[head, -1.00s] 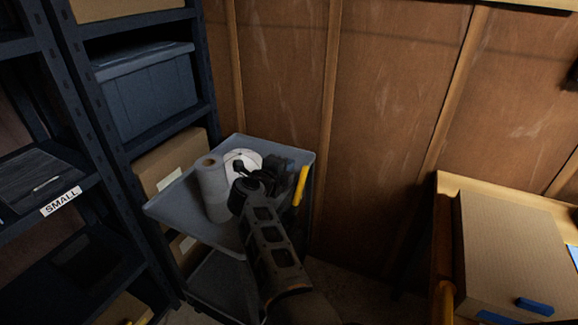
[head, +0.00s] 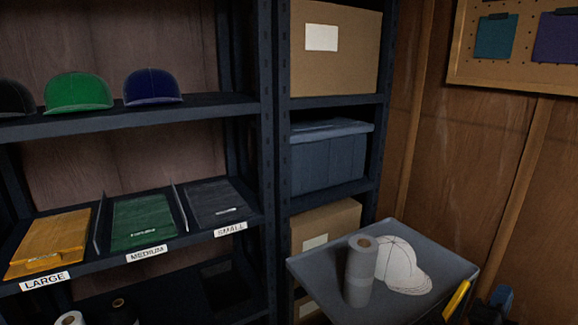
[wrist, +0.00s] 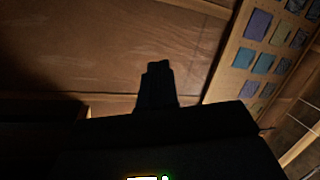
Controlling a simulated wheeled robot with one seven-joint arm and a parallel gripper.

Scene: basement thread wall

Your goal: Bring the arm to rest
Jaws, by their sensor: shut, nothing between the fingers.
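My gripper (wrist: 158,70) shows as a dark shape in the wrist view, with its fingers together and nothing between them. Behind it are the brown wood wall (wrist: 100,40) and a board with coloured swatches (wrist: 265,62). In the head view my gripper is not clearly seen; a dark and blue part of my arm shows at the bottom right edge, beside the cart. The grey cart (head: 440,262) carries a white cap (head: 398,265) and a grey roll (head: 360,280), both standing clear of my arm.
A dark shelf rack (head: 200,108) on the left holds green (head: 78,92) and blue caps (head: 153,87) above folded shirts in labelled bays. A second rack holds cardboard boxes (head: 335,50) and a grey bin (head: 328,160). A pegboard (head: 520,65) hangs at the upper right.

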